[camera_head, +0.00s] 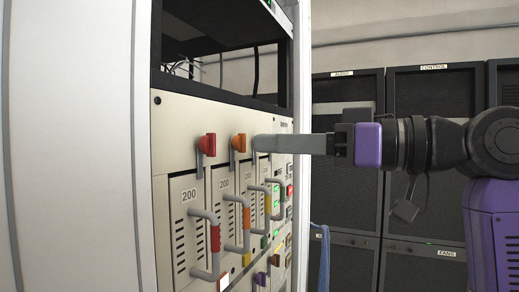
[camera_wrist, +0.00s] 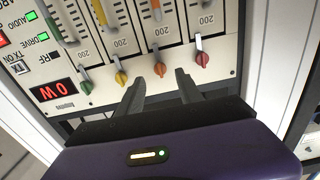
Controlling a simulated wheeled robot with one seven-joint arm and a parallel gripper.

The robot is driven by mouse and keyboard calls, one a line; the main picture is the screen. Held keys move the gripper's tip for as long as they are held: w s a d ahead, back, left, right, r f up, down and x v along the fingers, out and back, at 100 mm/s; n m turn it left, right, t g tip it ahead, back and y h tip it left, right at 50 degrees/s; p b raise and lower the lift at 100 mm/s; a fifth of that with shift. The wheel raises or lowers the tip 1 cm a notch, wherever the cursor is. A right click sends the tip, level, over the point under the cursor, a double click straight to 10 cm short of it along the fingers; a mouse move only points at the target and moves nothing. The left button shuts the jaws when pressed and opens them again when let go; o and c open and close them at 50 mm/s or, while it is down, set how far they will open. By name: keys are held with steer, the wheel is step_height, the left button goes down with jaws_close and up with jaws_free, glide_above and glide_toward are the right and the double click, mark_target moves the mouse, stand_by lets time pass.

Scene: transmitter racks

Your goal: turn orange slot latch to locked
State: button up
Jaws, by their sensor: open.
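The orange latch (camera_head: 239,143) is a small knob with a grey tab hanging down, above the second slot from the left in the head view. In the wrist view, which is turned over, the orange latch (camera_wrist: 159,69) sits between the yellow and red ones. My gripper (camera_head: 258,143) reaches in from the right, close to the panel, with its tip just right of the orange latch. In the wrist view, my gripper (camera_wrist: 160,82) is open, its fingers apart on either side below the orange latch. Nothing is between the fingers, and I cannot tell whether either touches the panel.
A red latch (camera_head: 207,144) and a yellow latch (camera_wrist: 121,77) flank the orange one; a green latch (camera_wrist: 86,88) is farther along. Module handles (camera_head: 246,215) stick out below. Dark cabinets (camera_head: 435,150) stand behind my arm. A red display (camera_wrist: 53,90) is on the panel.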

steer(key=shift+v, duration=1.55)
